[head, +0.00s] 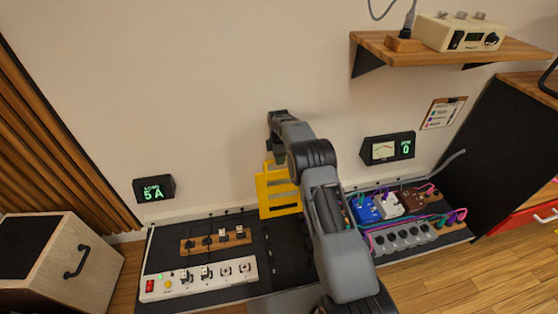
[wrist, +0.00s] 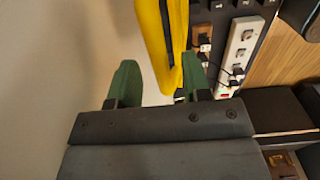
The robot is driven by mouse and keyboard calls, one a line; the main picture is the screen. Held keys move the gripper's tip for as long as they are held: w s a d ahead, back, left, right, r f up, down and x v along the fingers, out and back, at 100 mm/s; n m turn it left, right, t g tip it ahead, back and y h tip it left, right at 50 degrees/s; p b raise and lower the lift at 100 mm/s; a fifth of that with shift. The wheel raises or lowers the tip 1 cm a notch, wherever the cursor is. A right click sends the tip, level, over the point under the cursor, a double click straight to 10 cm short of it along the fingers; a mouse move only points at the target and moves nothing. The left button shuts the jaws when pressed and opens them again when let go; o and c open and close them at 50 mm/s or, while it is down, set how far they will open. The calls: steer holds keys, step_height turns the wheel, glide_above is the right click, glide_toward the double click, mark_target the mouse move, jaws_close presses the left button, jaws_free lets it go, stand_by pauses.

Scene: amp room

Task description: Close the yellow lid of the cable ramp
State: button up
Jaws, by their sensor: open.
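The yellow lid (head: 278,193) of the cable ramp stands raised, roughly upright, near the wall in the head view. It has slots, and my arm hides part of its right side. The dark ramp base (head: 288,250) lies below it, partly covered by my arm. My gripper (wrist: 160,64) is open. In the wrist view the yellow lid (wrist: 158,30) reaches down between the two green fingers, nearer the right finger. I cannot tell whether it touches that finger. In the head view my gripper is at the lid's top edge, and its fingers are hard to make out.
A white power strip (head: 200,280) and a wooden socket block (head: 215,240) lie left of the ramp. A shelf (head: 455,55) juts from the wall at upper right. A speaker cabinet (head: 60,263) stands left.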

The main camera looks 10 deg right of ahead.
steer(key=shift+f, duration=0.55)
jaws_close()
